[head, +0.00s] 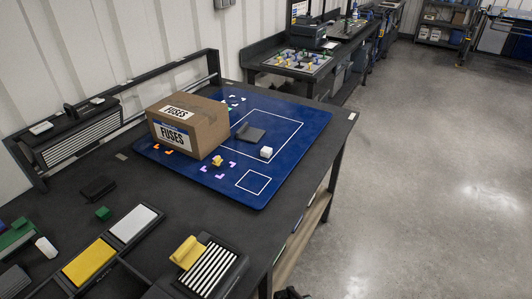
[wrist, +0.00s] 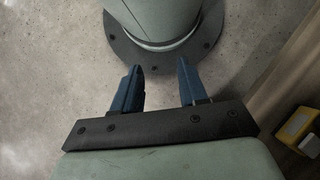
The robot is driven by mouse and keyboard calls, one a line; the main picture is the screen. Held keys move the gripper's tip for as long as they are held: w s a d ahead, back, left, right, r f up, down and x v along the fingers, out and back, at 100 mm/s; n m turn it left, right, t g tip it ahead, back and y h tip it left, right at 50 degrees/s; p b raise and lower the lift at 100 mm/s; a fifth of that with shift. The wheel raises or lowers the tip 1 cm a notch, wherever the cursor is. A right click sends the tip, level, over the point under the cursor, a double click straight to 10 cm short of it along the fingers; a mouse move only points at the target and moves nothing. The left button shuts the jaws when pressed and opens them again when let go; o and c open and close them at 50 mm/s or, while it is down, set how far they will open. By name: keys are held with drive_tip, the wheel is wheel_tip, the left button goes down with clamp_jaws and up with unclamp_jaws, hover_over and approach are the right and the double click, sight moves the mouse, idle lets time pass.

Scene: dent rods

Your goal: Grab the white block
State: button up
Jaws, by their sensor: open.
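Bare grey floor and part of my own base lie beyond the fingers. The white block is not in the wrist view. My gripper is not clearly seen in the head view, so its distance to the block cannot be told.
A cardboard FUSES box (head: 207,129) stands on the mat left of the block. A smaller white outlined square (head: 253,182) is empty. Another white piece (head: 46,247) lies at the far left.

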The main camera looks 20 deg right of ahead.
drive_tip(key=o, duration=0.5)
